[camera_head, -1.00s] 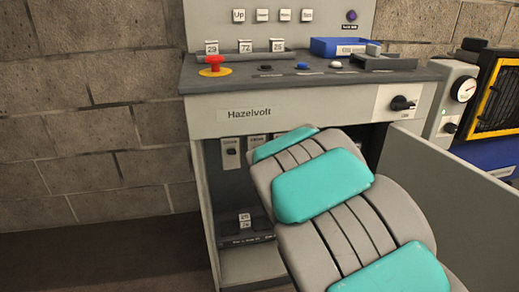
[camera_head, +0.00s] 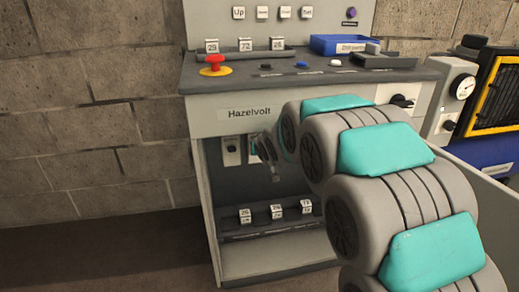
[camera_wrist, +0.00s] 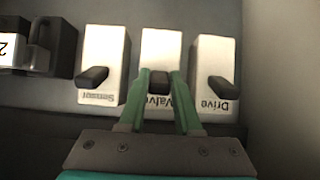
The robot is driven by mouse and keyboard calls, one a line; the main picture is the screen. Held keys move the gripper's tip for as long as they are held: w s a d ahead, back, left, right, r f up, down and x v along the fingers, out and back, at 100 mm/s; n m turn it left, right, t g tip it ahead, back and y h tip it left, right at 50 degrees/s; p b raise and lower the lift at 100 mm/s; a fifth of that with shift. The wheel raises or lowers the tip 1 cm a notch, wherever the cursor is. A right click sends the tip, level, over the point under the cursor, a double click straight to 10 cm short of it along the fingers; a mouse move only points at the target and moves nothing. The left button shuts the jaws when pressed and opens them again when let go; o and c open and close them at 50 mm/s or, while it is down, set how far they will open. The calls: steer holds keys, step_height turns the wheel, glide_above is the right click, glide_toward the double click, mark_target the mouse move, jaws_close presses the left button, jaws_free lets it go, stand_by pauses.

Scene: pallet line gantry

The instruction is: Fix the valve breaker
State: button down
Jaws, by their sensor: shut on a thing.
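In the wrist view, the valve breaker (camera_wrist: 161,50) is the middle of three white breakers, its "Valve" label upside down there. My gripper (camera_wrist: 160,84) is shut on its small dark lever, one green finger on each side. The fingers hide part of the label. The Drive breaker (camera_wrist: 214,70) is on the right and another labelled breaker (camera_wrist: 101,60) on the left, each with a dark lever set slantwise. In the head view, my gripper (camera_head: 276,180) is inside the open Hazelvolt cabinet (camera_head: 310,122), and my arm covers some of the breakers.
A low rail with several number tags (camera_head: 276,212) sits in the cabinet's lower part. The open door (camera_head: 487,190) stands at the right behind my arm. The desk above has a red button (camera_head: 215,63) and a blue tray (camera_head: 340,46). A dark padlock-like piece (camera_wrist: 52,45) is left of the breakers.

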steer(key=c, duration=0.6)
jaws_free()
steer(key=s+d+b, duration=0.2)
steer(key=s+d, duration=0.1)
steer(key=s, duration=0.9)
steer(key=shift+s+d+r, duration=0.2)
steer(key=shift+d+r, duration=0.1)
